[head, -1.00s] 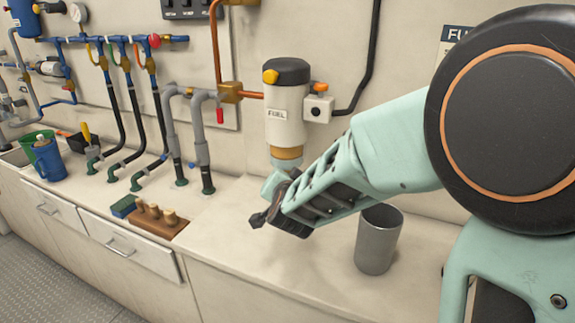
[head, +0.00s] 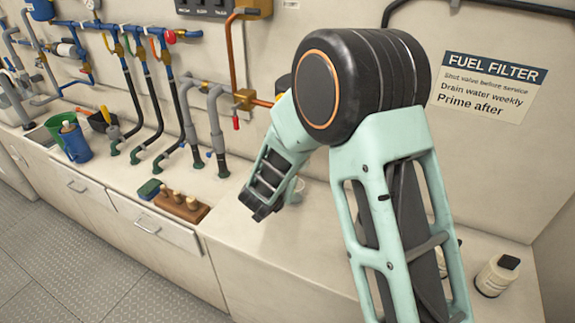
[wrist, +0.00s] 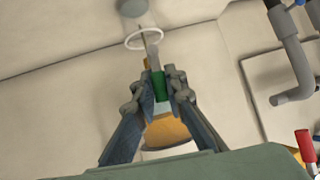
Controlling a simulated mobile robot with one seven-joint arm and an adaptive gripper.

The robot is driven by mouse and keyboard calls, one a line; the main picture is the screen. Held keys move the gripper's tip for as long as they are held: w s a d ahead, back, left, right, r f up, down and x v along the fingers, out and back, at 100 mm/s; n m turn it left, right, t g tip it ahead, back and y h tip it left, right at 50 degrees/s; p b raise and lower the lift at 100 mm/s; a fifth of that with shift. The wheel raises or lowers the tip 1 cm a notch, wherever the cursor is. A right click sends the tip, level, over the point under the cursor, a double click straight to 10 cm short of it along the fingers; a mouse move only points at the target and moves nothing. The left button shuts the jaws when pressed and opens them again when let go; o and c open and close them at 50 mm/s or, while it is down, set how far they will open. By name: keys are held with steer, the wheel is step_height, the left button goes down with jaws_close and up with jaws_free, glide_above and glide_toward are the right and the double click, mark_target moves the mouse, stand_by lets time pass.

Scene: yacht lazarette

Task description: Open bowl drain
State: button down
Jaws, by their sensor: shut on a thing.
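My gripper (wrist: 157,88) is shut on a small green piece (wrist: 160,86) in the wrist view. This piece is in line with the amber bowl (wrist: 170,132), and a thin stem extends from its other side. I cannot tell whether the drain is open.
A pale ring (wrist: 145,38) and a grey round thing (wrist: 132,6) lie past the stem. Grey pipes (head: 216,135) with a red handle rise left of my gripper. A wooden block with pegs (head: 181,206) sits on the counter (head: 235,228). A white container (head: 496,275) stands at right.

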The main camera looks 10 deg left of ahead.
steer(key=shift+w+a+n+h+p, duration=0.15)
steer(key=shift+n+h+p, duration=0.15)
steer(key=shift+p, duration=0.9)
steer(key=c, duration=2)
jaws_free()
steer(key=shift+o, duration=0.2)
steer(key=v, duration=1.2)
steer(key=shift+r, duration=0.2)
steer(key=shift+w, duration=0.15)
